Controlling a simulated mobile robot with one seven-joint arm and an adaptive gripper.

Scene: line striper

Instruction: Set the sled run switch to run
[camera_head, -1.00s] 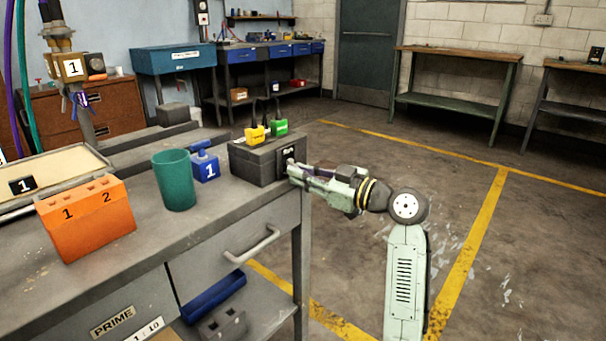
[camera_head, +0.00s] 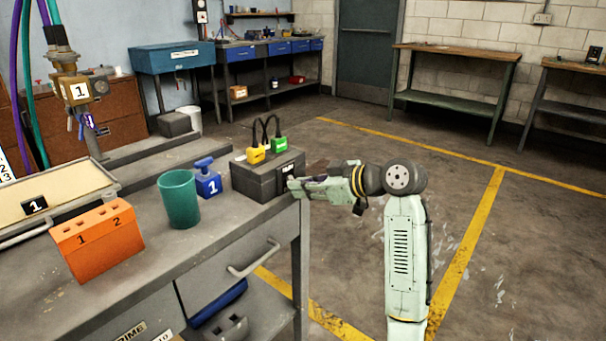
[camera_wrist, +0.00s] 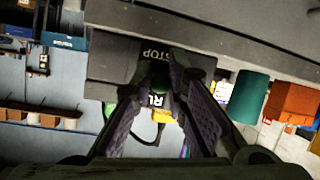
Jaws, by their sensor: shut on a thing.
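The dark switch box (camera_head: 255,182) stands at the right end of the grey bench, with a yellow and a green plug on top. Its right-facing side carries a label, mostly hidden by my gripper (camera_head: 291,186) in the head view. In the wrist view, the box face (camera_wrist: 112,62) shows the word STOP and part of a second word starting RU. My gripper (camera_wrist: 165,76) is at that face, its fingers closed on a small dark part, seemingly the run switch, mostly hidden between them. I cannot tell which word the switch points to.
A drawer handle (camera_head: 254,260) juts out below. The floor to the right is clear.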

